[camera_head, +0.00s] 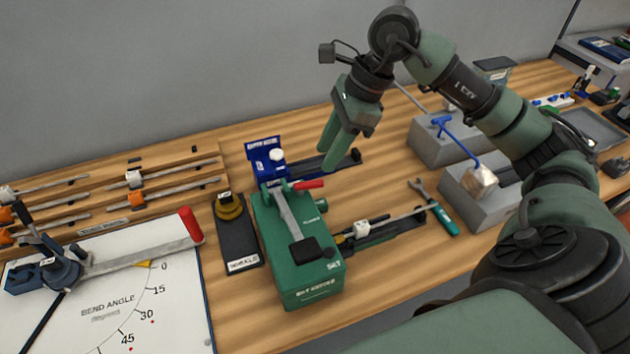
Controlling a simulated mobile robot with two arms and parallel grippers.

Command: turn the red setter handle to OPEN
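A green machine (290,275) stands on the wooden bench near the middle of the view. A short red handle (309,184) sticks out to the right from its far end, beside a metal lever (291,215) with a black pad (305,251). I cannot read an OPEN mark near it. My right gripper (325,159) reaches down from the upper right, its two green fingers apart with nothing seen between them. In the picture its tips are just above and right of the red handle, and they look apart from it. My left gripper is out of view.
A blue device (266,160) with a white knob stands behind the machine. A bend-angle board (180,310) with a larger red-ended lever (190,225) lies left.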

